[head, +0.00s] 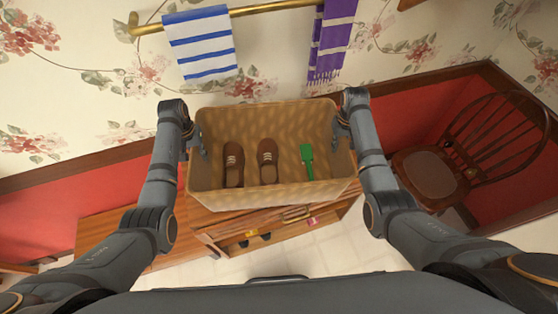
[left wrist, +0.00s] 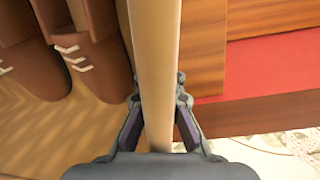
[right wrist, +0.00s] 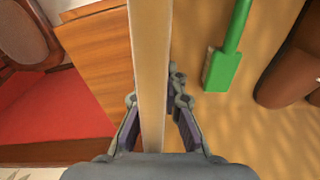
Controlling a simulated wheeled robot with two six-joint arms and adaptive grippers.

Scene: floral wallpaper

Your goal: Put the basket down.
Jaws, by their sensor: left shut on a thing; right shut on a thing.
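A tan, woven-patterned basket (head: 262,197) is in the middle of the head view, held between my two arms. The basket's underside is hidden.
A wooden shelf unit (head: 125,225) is below and behind the basket, with small items on a lower level. A wooden chair (head: 430,172) stands at the right. A striped towel (head: 201,45) and a purple scarf (head: 332,40) hang from a brass rail (head: 270,7) on the wall.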

